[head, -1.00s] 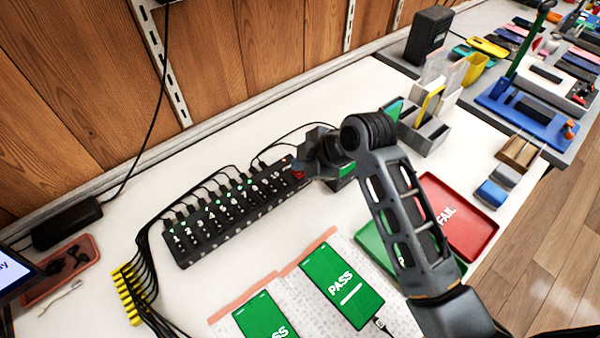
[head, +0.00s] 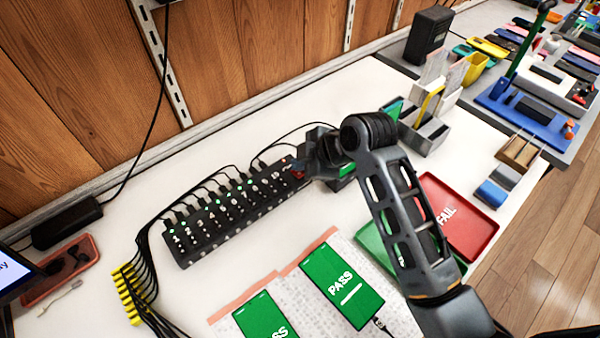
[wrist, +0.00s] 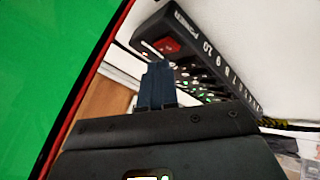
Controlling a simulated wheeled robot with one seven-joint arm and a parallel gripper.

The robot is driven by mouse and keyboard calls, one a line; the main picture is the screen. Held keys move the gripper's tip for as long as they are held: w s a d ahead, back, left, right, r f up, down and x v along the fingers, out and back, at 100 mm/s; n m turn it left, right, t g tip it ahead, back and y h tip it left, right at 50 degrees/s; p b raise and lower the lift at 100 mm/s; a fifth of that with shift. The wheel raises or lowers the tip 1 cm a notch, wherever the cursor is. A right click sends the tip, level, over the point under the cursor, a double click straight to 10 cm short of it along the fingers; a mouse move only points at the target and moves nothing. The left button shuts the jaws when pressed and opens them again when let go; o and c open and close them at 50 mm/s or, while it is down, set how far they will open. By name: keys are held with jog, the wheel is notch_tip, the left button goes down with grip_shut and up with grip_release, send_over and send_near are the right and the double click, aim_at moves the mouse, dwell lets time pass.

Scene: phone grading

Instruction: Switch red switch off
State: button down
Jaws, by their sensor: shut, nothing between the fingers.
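The red switch (wrist: 168,46) sits at the end of the black hub (wrist: 206,42), beside the "POWER" lettering in the wrist view. In the head view the red switch (head: 299,173) shows only in part, at the right end of the hub (head: 235,215), next to my gripper. My gripper (wrist: 156,68) is shut and empty, its fingertips just below the red switch in the wrist view. I cannot tell whether they touch it. In the head view my gripper (head: 303,160) is at the hub's right end, its fingertips hard to make out.
Green PASS phones (head: 342,286) lie on a light mat in front of the hub. A red FAIL tray (head: 470,232) and a green tray (head: 372,246) lie right. A grey holder (head: 425,135) stands behind my arm. Black cables run along the hub.

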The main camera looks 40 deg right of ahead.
aim_at(299, 174)
jog(key=shift+f, duration=0.15)
jog(key=shift+f, duration=0.3)
jog(key=shift+s+f, duration=0.1)
jog(key=shift+f, duration=0.2)
dwell(0.7)
jog(key=shift+r, duration=0.15)
jog(key=shift+r+p, duration=0.55)
jog(key=shift+r, duration=0.1)
jog(key=r+p, duration=0.3)
jog(key=w+r+p, duration=0.1)
jog(key=r, duration=0.1)
dwell(0.4)
jog(key=shift+f, duration=0.1)
dwell(0.6)
